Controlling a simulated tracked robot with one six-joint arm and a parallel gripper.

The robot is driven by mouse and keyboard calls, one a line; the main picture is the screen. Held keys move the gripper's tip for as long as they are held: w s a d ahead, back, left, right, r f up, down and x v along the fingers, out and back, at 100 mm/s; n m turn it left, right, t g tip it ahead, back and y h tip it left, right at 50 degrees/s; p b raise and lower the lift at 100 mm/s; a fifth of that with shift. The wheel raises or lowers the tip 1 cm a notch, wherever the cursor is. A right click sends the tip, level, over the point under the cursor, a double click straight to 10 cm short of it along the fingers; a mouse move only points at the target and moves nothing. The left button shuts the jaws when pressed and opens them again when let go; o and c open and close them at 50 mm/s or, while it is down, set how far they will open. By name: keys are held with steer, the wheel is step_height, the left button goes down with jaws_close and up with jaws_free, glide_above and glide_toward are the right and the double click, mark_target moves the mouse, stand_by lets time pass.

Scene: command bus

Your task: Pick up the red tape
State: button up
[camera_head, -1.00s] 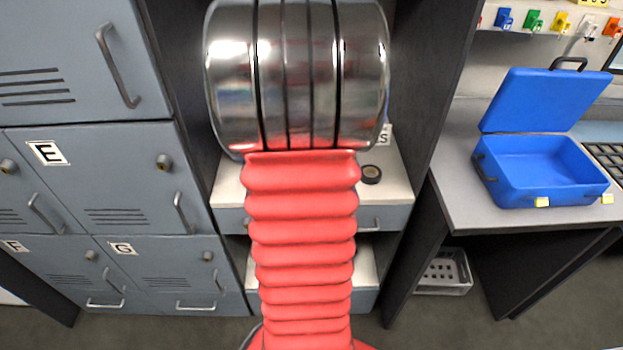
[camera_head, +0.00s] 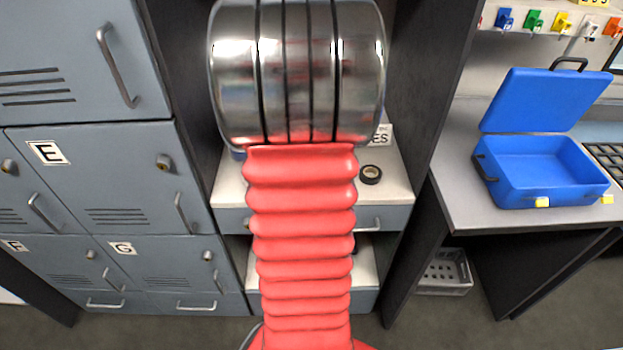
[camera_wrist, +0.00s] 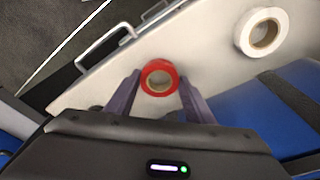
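The red tape (camera_wrist: 159,64) is a small ring lying flat on a pale shelf surface (camera_wrist: 215,75) in the wrist view. My gripper (camera_wrist: 158,92) is open, with one dark finger on each side of the tape's near part. The tape lies between and slightly beyond the fingertips; I cannot tell whether either finger touches it. In the head view my own arm hides the red tape and the gripper.
A white tape roll (camera_wrist: 263,33) lies right of the red one. Blue items (camera_wrist: 265,115) lie close by on the right. A black tape roll (camera_head: 370,174) sits on the shelf. Grey lockers (camera_head: 95,180) stand left; an open blue case (camera_head: 545,195) sits on the right desk.

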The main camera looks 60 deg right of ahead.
steer(key=c, duration=0.5)
steer(key=shift+c, duration=0.2)
steer(key=shift+r, duration=0.1)
step_height(320, 180, up, 10)
stand_by(0.7)
